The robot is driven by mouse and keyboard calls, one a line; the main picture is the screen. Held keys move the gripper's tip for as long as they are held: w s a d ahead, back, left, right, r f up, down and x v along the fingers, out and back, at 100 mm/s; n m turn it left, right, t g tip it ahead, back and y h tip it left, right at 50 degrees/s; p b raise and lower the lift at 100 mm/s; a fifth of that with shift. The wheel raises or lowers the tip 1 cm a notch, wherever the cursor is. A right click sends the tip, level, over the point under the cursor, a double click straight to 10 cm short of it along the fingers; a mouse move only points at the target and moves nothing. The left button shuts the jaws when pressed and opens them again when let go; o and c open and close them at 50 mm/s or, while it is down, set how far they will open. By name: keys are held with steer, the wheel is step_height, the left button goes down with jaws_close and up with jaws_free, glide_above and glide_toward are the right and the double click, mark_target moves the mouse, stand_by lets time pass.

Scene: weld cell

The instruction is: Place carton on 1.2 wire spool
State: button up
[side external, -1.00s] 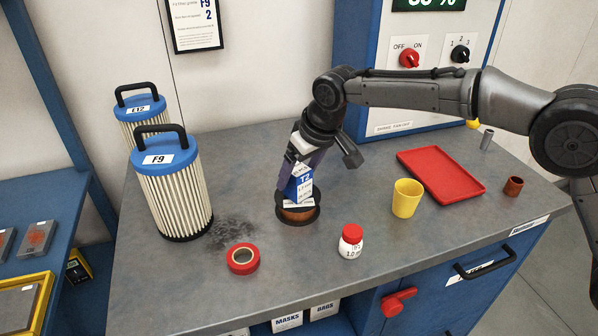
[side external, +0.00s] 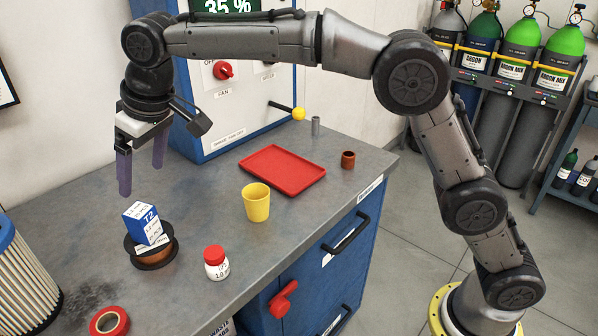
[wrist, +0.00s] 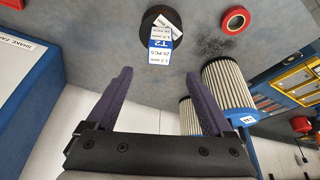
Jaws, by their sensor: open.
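The blue and white carton marked T2 (side external: 145,223) stands, slightly tilted to the eye, on the wire spool (side external: 153,256), a dark-flanged reel with copper-coloured wire lying flat on the bench. The spool's white label shows below the carton. My gripper (side external: 141,179) is open and empty above the carton, clear of it, with its fingers pointing down. In the wrist view the carton (wrist: 160,46) overlaps the dark spool (wrist: 148,17) beyond my open fingers (wrist: 156,74). The carton hides part of the spool.
A red tape roll (side external: 109,322), a white bottle with a red cap (side external: 215,262) and a yellow cup (side external: 256,202) stand near the spool. A red tray (side external: 283,169) lies farther right. A pleated filter (side external: 22,285) is at the left. A control box (side external: 230,85) stands behind.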

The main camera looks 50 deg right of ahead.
steer(key=s+d+r+m, duration=0.1)
steer(key=s+d+r, duration=0.2)
steer(key=s+d, duration=0.55)
steer(key=s+d+r+m, duration=0.15)
steer(key=s+d, duration=0.45)
steer(key=d, duration=0.6)
steer(key=s+d+f, duration=0.3)
steer(key=s, duration=0.3)
steer(key=s+d+f+m+t+h, duration=0.1)
steer(key=s+d+f, duration=0.2)
steer(key=s, duration=0.4)
steer(key=s+d+f+m, duration=0.1)
steer(key=s+d+f, duration=0.2)
steer(key=s, duration=0.4)
steer(key=shift+s+f+t+h, duration=0.25)
steer(key=shift+t+h, duration=0.05)
steer(key=shift+h, duration=0.1)
